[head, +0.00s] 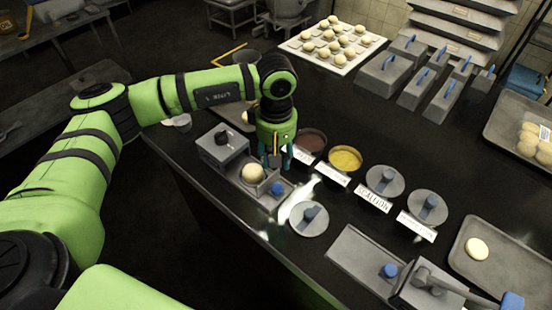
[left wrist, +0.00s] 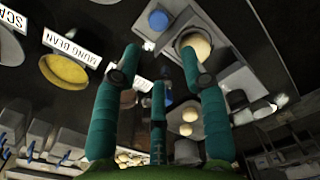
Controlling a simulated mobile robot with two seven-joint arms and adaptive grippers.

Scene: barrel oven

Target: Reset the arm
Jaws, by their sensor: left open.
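My left arm (head: 205,90) reaches in from the left, bent at the elbow, with its wrist pointing down over the black counter. My left gripper (head: 276,160) hangs just above and beside a dough ball (head: 252,172) on a grey press (head: 235,160). In the left wrist view the teal fingers (left wrist: 160,75) are spread apart with nothing between them. The dough ball also shows there (left wrist: 196,44), beyond the fingertips. My right gripper is not in view.
Filling bowls stand right of the gripper, including a yellow one (head: 345,159) labelled mung bean in the wrist view, and lidded ones (head: 385,181). A white board with several dough balls (head: 332,45), grey lidded boxes (head: 383,75) and trays (head: 500,262) occupy the counter.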

